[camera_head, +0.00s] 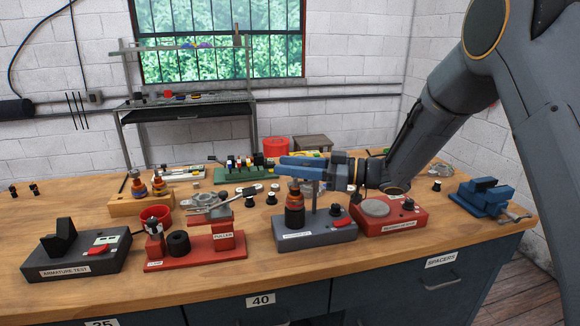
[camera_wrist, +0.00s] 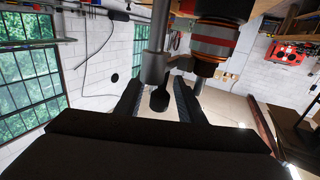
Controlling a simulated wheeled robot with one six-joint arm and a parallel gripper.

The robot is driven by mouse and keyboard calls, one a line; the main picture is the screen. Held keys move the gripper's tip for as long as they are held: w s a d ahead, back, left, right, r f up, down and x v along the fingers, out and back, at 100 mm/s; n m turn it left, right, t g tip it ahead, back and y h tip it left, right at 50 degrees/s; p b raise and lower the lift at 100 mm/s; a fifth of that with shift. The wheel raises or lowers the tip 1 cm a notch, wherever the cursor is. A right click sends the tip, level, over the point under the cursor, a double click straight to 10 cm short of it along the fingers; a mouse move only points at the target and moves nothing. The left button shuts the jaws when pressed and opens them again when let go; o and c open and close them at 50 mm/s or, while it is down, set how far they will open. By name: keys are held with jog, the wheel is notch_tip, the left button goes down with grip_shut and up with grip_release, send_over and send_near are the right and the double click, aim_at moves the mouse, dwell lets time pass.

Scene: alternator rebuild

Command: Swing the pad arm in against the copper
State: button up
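A dark armature with copper-orange bands (camera_head: 294,203) stands upright on a grey fixture base (camera_head: 290,242) in the head view. A thin grey post (camera_head: 315,198) rises beside it. In the wrist view, tilted the other way up, the banded armature (camera_wrist: 214,42) is at the upper right and the post (camera_wrist: 158,40) at top centre. A short grey piece at the post, seemingly the pad arm (camera_wrist: 181,63), points towards the armature; whether it touches is unclear. My gripper (camera_head: 278,167) is above the fixture. Its fingers (camera_wrist: 158,97) are apart around a dark handle (camera_wrist: 160,99), with gaps showing both sides.
A red-based station (camera_head: 414,222) is close on the right, with a blue vise (camera_head: 484,196) beyond. A red puller stand (camera_head: 210,250) and an armature test block (camera_head: 75,262) are left. Several small parts crowd behind. Bare bench top shows along the front.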

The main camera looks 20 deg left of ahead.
jog(key=shift+d, duration=0.1)
jog(key=d+b, duration=0.2)
jog(key=d, duration=0.5)
jog(key=shift+w+d, duration=0.3)
jog(key=shift+w, duration=0.1)
jog(key=shift+w+f, duration=0.1)
